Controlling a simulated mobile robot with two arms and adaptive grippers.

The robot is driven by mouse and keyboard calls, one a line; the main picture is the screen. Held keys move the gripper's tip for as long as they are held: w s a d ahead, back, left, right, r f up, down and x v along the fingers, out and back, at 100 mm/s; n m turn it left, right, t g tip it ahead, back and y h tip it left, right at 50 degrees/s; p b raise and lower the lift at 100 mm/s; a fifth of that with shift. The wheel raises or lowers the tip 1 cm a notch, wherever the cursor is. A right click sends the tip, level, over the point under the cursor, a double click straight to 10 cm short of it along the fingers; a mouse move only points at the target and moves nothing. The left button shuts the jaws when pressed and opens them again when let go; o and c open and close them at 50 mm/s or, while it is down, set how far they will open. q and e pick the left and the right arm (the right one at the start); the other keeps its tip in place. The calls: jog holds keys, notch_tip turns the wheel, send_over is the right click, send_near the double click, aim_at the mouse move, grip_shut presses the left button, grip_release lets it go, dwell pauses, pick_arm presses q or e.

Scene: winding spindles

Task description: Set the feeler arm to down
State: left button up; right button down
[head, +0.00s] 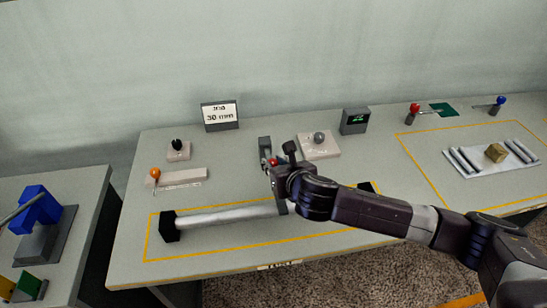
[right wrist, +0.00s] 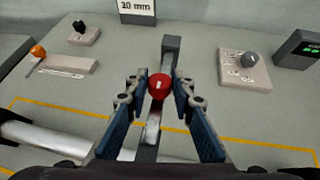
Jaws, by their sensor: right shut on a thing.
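The feeler arm is a thin bar with a red knob (right wrist: 159,85), mounted at a dark grey post (right wrist: 171,55) behind the roller. In the head view the red knob (head: 274,162) shows just at my right gripper's fingertips. My right gripper (right wrist: 160,88) has one finger on each side of the knob and is shut on it. The shiny lower part of the bar (right wrist: 152,128) runs between the fingers towards the camera. The silver roller (head: 228,217) lies in front, partly hidden by my right gripper. My left gripper is not in view.
An orange-knobbed lever (head: 155,173), a black-knobbed switch (head: 178,148), a grey-knobbed box (head: 319,143) and a small display (head: 355,121) stand around. At right, a tray (head: 465,171) holds rods and a brass block.

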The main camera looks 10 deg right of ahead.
jog(key=shift+s+f, duration=0.35)
jog(key=shift+f, duration=0.4)
jog(key=shift+s+f, duration=0.3)
jog(key=shift+f, duration=0.4)
jog(key=c, duration=1.7)
grip_release()
jog(key=shift+r, duration=0.1)
jog(key=shift+o, duration=0.2)
jog(key=shift+w+r, duration=0.1)
jog(key=shift+r, duration=0.1)
jog(key=shift+s+r, duration=0.1)
jog(key=shift+s, duration=0.1)
jog(key=v, duration=1.1)
jog(key=shift+s, duration=0.15)
